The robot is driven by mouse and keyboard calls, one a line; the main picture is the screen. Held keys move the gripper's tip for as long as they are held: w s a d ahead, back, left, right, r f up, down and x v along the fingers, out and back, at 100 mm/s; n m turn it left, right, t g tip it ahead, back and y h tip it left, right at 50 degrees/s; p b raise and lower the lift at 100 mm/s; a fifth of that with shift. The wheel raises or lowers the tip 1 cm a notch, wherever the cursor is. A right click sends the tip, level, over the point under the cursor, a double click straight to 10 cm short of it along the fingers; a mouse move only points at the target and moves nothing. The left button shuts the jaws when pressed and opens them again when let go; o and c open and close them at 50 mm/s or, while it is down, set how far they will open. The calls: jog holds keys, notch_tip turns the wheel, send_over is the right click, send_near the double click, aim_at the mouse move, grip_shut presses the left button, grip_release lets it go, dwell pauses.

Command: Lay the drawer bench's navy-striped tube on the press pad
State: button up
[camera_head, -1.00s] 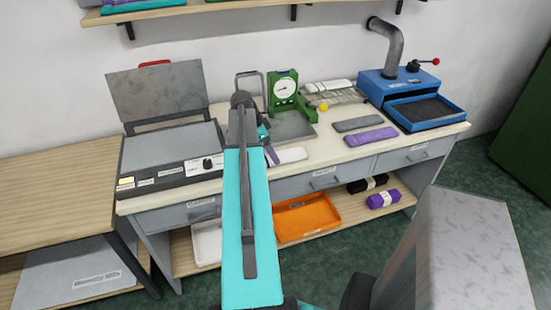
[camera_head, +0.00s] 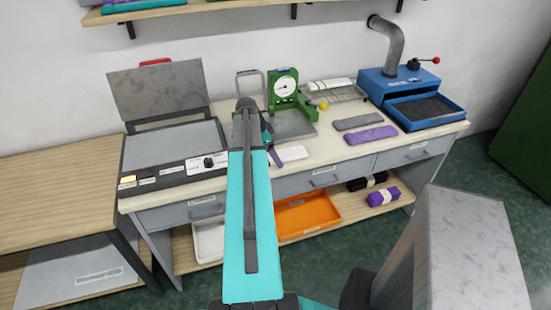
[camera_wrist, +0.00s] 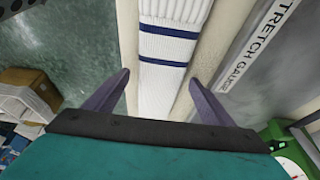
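The white ribbed tube with navy stripes (camera_wrist: 166,62) lies flat on the cream drawer bench near its front edge. It shows as a short white strip in the head view (camera_head: 292,153). My gripper (camera_wrist: 160,77) is open above it, with a purple finger on either side of the tube in the wrist view; I see no contact. My arm partly covers the gripper in the head view (camera_head: 268,150). The press stands at the bench's left end with its lid raised, and its grey pad (camera_head: 170,148) is bare.
The green stretch gauge (camera_head: 284,98) with its grey plate (camera_wrist: 262,62) is beside the tube. A grey tube (camera_head: 357,123) and a purple tube (camera_head: 370,137) lie to the right, before a blue machine (camera_head: 410,95). A wire rack (camera_head: 338,92) holds a white item behind. An orange tray (camera_head: 308,215) is below.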

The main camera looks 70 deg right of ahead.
jog(key=c, duration=1.1)
jog(key=shift+r, duration=0.1)
jog(key=shift+r+b, duration=0.9)
jog(key=shift+r, duration=0.7)
jog(key=shift+s+a+r+b, duration=0.25)
jog(key=shift+s+a+b, duration=0.4)
jog(key=shift+s+a, duration=1.2)
jog(key=shift+s+a+r+b, duration=0.3)
jog(key=shift+s+a+b, duration=0.55)
jog(key=shift+s, duration=1.85)
jog(key=shift+s+a+r+b, duration=0.25)
jog(key=shift+s+a+b, duration=0.25)
jog(key=shift+s+a, duration=1.4)
jog(key=shift+s+d, duration=0.35)
jog(key=shift+d, duration=0.05)
